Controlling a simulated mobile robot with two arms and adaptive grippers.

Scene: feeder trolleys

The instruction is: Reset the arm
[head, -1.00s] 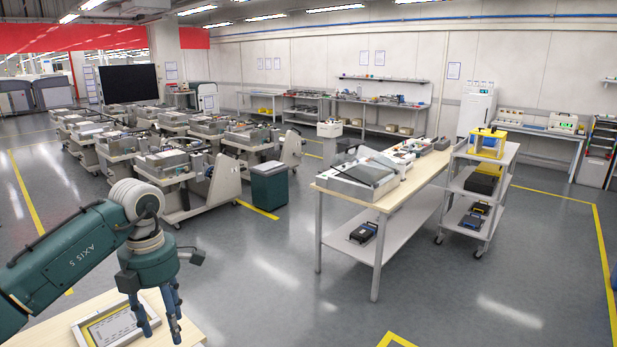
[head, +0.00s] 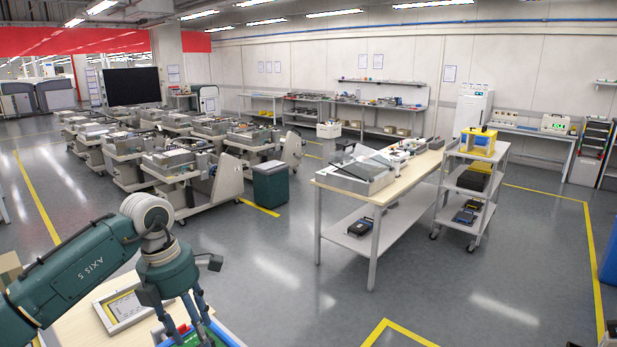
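My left arm comes in from the lower left in the head view. A framed panel with a yellow edge (head: 124,311) lies on the table to the left of the gripper. My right gripper is not in view.
Beyond open grey floor stand a long workbench (head: 400,214) and a shelf trolley (head: 462,207) with a yellow box on top. Several feeder trolleys (head: 187,181) fill the left background beside a dark green bin (head: 270,187). Yellow floor lines (head: 400,330) mark the right side.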

